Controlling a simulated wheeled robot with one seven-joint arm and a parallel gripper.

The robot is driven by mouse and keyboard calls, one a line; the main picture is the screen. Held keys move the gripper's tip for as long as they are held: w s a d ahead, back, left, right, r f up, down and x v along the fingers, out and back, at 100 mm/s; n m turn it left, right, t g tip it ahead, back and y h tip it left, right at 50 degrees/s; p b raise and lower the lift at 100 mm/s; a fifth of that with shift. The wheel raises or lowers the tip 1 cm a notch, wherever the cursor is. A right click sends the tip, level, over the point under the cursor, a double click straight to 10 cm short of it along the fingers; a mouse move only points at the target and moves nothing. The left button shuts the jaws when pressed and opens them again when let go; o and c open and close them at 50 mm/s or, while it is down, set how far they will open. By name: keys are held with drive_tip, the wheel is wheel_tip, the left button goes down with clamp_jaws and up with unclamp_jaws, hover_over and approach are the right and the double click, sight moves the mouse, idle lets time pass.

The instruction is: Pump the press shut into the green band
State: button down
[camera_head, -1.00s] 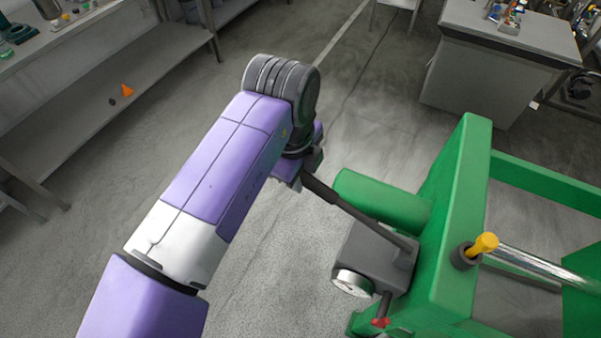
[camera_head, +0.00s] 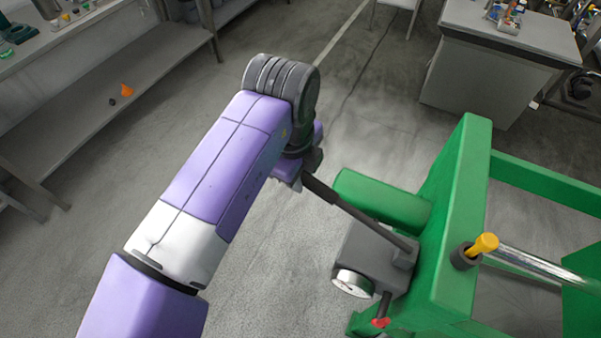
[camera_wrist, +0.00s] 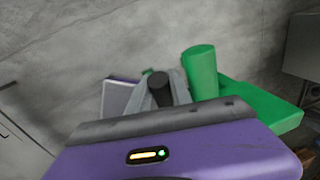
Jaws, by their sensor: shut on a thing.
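The green press frame (camera_head: 452,225) stands at the right in the head view, with a grey pump block (camera_head: 368,258) on its near side. A dark pump lever (camera_head: 350,208) slopes up and left from the block to my gripper (camera_head: 308,172). A round gauge (camera_head: 353,283) sits on the block; its needle and green band are too small to read. A red-tipped valve (camera_head: 381,322) is below it. In the wrist view my gripper (camera_wrist: 160,92) is shut around the dark lever end (camera_wrist: 160,88), beside the green cylinder (camera_wrist: 200,70).
A yellow-topped pin (camera_head: 484,243) and a shiny rod (camera_head: 530,262) are at the press's right. A grey bench (camera_head: 490,65) stands behind, and a long shelf (camera_head: 110,90) at upper left. An orange cone (camera_head: 127,89) rests on the shelf. Floor around the lever is clear.

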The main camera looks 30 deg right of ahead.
wheel_tip(320, 180, down, 12)
drive_tip(key=w+a+g+h+b, duration=0.1)
drive_tip(key=w+g+h+b, duration=0.1)
drive_tip(key=g+b, duration=0.2)
drive_tip(key=b, duration=0.3)
drive_tip(key=shift+a+h, duration=0.25)
drive_tip(key=shift+h, duration=0.05)
drive_tip(key=shift+n, duration=0.3)
drive_tip(key=c, duration=1.2)
unclamp_jaws()
drive_tip(key=shift+o, duration=0.2)
drive_tip(key=b+v, duration=0.1)
drive_tip(key=v, duration=0.7)
drive_tip(key=shift+w+a, duration=0.1)
